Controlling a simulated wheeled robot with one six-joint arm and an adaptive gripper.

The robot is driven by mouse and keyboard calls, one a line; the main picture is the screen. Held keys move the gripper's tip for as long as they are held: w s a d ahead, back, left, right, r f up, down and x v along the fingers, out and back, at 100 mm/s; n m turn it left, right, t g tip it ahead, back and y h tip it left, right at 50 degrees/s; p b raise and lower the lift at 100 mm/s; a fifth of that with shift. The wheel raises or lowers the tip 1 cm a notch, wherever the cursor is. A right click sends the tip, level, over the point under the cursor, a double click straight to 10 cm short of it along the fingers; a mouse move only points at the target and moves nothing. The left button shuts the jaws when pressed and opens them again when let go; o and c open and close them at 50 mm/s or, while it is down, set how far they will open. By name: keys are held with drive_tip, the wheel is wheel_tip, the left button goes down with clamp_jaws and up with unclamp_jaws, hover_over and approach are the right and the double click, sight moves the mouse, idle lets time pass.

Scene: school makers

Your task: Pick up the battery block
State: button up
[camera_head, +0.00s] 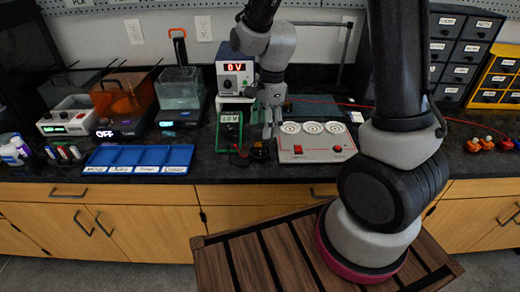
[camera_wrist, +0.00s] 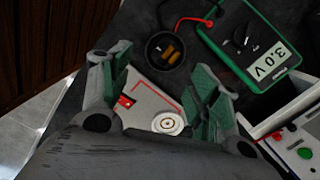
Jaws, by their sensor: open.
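My gripper (camera_head: 270,128) is open and empty above the dark counter, just left of the white dial panel. In the wrist view its two green-padded fingers (camera_wrist: 160,84) stand apart with nothing between the pads. A round black dish-like piece (camera_wrist: 165,48) holding two gold-brown cylinders lies beyond the fingertips; it also shows below my gripper in the head view (camera_head: 260,151). It may be the battery block, but I cannot tell for certain. A green multimeter (camera_wrist: 262,45) reading 3.0 V lies beside it, with a red lead curving towards it.
The white dial panel (camera_head: 315,155) stands close on the right. A blue compartment tray (camera_head: 140,158) and a row of small cylinders (camera_head: 64,153) are left. A power supply (camera_head: 235,72) is behind. A slatted wooden surface (camera_head: 235,265) is in front of the counter.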

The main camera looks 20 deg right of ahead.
sight(260, 145)
drive_tip(key=m, duration=0.2)
drive_tip(key=shift+w+m, duration=0.3)
drive_tip(key=shift+w, duration=0.05)
drive_tip(key=shift+a+f, duration=0.1)
drive_tip(key=shift+f, duration=0.25)
drive_tip(key=f, duration=0.4)
drive_tip(key=a+f, duration=0.1)
drive_tip(key=f, duration=0.2)
drive_tip(key=shift+w, duration=0.1)
drive_tip(key=c, duration=1.2)
